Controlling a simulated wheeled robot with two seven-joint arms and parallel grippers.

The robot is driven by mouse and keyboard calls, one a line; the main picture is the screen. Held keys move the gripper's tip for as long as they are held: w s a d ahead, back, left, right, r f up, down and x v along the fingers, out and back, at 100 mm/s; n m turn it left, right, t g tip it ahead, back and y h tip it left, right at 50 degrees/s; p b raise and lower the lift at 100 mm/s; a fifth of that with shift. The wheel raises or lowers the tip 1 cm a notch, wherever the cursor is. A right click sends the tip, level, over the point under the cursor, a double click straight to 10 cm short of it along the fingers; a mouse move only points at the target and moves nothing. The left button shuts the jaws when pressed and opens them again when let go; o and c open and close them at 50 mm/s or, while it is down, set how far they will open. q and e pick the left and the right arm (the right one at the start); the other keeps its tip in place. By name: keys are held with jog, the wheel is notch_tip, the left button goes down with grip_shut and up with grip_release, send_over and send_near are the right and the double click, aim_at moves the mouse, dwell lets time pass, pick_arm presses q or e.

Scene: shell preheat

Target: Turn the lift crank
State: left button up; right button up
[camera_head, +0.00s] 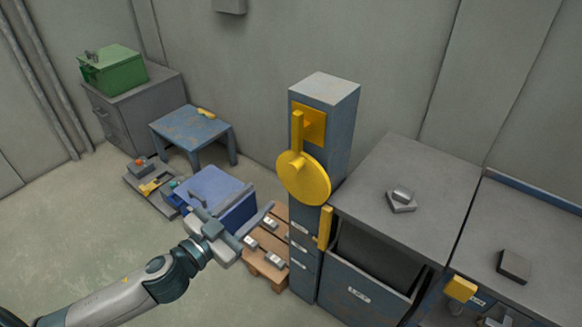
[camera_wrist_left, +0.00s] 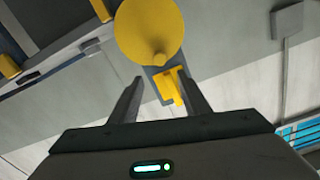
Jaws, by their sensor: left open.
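The lift crank shows as a yellow disc (camera_head: 303,180) on the front of a blue-grey column (camera_head: 325,100), with a yellow upright bar (camera_head: 297,132) and a yellow plate (camera_head: 315,122) above it. In the left wrist view the disc (camera_wrist_left: 148,28) lies beyond the fingertips, with a small round knob (camera_wrist_left: 160,59) near its edge. A yellow bracket-like part (camera_wrist_left: 172,86) shows beside the right-hand finger. My left gripper (camera_head: 248,213) is open and empty, to the left of and below the disc; it also shows in the left wrist view (camera_wrist_left: 160,76). I see no contact. My right gripper is not in view.
A grey cabinet (camera_head: 410,180) with an opening and a labelled front panel stands right of the column. A blue box (camera_head: 210,190) and a wooden pallet (camera_head: 262,265) lie close by my left gripper. A blue table (camera_head: 190,130) and green box (camera_head: 115,70) stand farther back.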

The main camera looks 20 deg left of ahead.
aim_at(292, 168)
pick_arm(q)
jog(key=p+x, duration=0.2)
jog(key=x, duration=1.2)
jog(key=shift+f+p, duration=0.1)
jog(key=shift+p, duration=0.3)
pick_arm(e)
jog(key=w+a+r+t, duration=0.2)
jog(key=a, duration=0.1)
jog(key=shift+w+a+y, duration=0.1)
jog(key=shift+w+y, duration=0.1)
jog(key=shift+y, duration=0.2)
pick_arm(q)
grip_shut()
